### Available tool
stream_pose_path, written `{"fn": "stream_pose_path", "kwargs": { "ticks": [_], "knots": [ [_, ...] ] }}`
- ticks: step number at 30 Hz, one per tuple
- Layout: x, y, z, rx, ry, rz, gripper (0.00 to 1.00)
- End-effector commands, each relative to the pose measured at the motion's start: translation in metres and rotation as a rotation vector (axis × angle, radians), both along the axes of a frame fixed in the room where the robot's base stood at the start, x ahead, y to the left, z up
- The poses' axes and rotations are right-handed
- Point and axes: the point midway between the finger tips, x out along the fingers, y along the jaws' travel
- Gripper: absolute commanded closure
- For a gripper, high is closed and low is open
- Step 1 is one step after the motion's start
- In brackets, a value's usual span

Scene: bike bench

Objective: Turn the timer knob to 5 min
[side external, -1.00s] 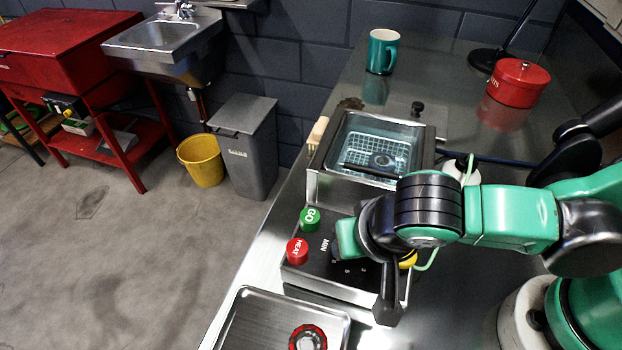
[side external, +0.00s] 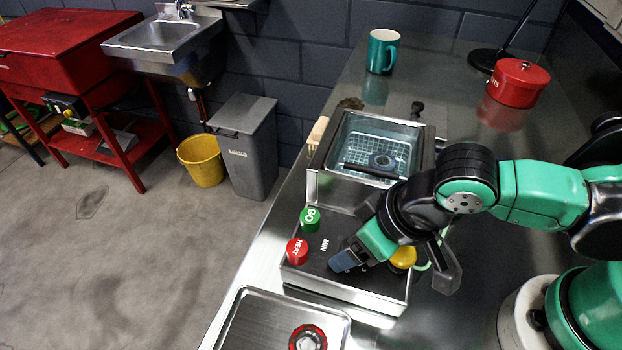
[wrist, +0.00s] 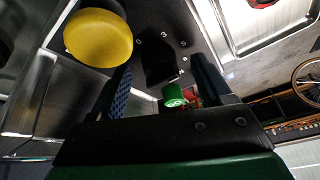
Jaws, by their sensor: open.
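The black timer knob (wrist: 160,68) sits on the dark panel in the wrist view, with small white digits around it. It appears between my two finger tips in that view; I cannot tell whether they touch it. My gripper (side external: 347,262) is open and slants down to the left over the control box (side external: 318,277) in the side view, right of the white MIN lettering (side external: 325,245). There my gripper hides the knob. Where the knob points is too dark to read.
On the same box are a green GO button (side external: 310,219), a red HEAT button (side external: 297,251) and a yellow button (side external: 403,258), close by my gripper. A metal basin with a basket (side external: 374,141) stands behind. A steel tray (side external: 262,322) holding a red-rimmed part (side external: 308,338) lies in front.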

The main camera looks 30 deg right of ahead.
Motion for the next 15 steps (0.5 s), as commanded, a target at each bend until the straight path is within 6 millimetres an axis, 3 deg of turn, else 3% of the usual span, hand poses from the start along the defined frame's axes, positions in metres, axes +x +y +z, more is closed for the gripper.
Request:
{"fn": "stream_pose_path", "kwargs": {
  "ticks": [15],
  "knots": [
    [0.0041, -0.0031, 0.0001, 0.002, 0.000, 0.577, 0.28]
  ]
}}
